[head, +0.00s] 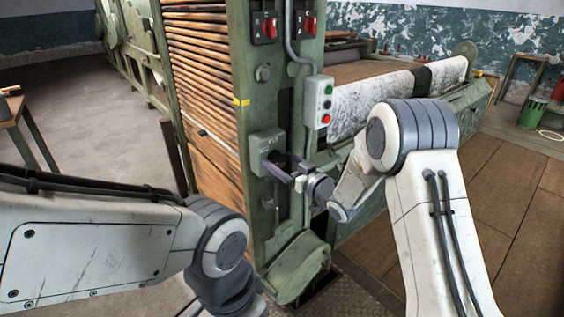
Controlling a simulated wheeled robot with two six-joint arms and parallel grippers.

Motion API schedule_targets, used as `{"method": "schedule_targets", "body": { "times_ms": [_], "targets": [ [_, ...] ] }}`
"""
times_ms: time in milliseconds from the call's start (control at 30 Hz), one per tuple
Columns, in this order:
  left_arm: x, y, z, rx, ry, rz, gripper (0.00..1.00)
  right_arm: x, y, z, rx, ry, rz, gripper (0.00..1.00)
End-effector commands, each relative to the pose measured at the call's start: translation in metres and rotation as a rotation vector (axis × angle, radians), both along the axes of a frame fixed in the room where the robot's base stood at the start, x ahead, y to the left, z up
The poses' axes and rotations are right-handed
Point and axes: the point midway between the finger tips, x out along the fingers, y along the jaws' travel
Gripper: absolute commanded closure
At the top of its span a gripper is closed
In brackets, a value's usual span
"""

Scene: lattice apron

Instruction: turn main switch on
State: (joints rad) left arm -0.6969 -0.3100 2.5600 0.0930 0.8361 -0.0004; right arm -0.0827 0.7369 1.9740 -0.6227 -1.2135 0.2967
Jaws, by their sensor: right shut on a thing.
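A grey-green switch box (258,143), which I take to be the main switch, is mounted on the green machine post (249,96) in the middle of the head view. My right gripper (277,168) reaches in from the right and is shut at the front of this box. Its fingers cover what they hold, which seems to be the switch's handle. The handle's exact angle is hidden. My left arm shows at the lower left, its wrist bent down; its gripper fingers are not in the picture.
Two red rotary switches (270,27) sit higher on the post. A push-button box (319,103) with green and red buttons is just above my right gripper. A rounded green housing (298,268) is below. A wooden table (14,108) stands at the left edge.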

Motion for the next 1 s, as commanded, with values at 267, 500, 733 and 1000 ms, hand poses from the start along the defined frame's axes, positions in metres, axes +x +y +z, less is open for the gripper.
{"method": "schedule_targets", "body": {
  "times_ms": [267, 500, 733, 1000],
  "targets": [
    [0.0, 0.0, 0.012, 0.0, 0.0, 0.0, 0.5, 0.0, -0.001, 0.002, 0.145, 0.114, 0.0, 0.68],
    [0.0, 0.0, 0.024, 0.0, 0.0, 0.0, 0.5, 0.001, -0.001, 0.002, 0.325, 0.254, -0.001, 0.68],
    [0.0, 0.0, 0.036, 0.0, 0.0, 0.0, 0.5, 0.001, -0.002, 0.002, 0.496, 0.387, -0.001, 0.68],
    [0.0, 0.0, 0.051, 0.0, 0.0, 0.0, 0.5, 0.001, -0.002, 0.001, 0.699, 0.544, -0.001, 0.68]
  ]
}}
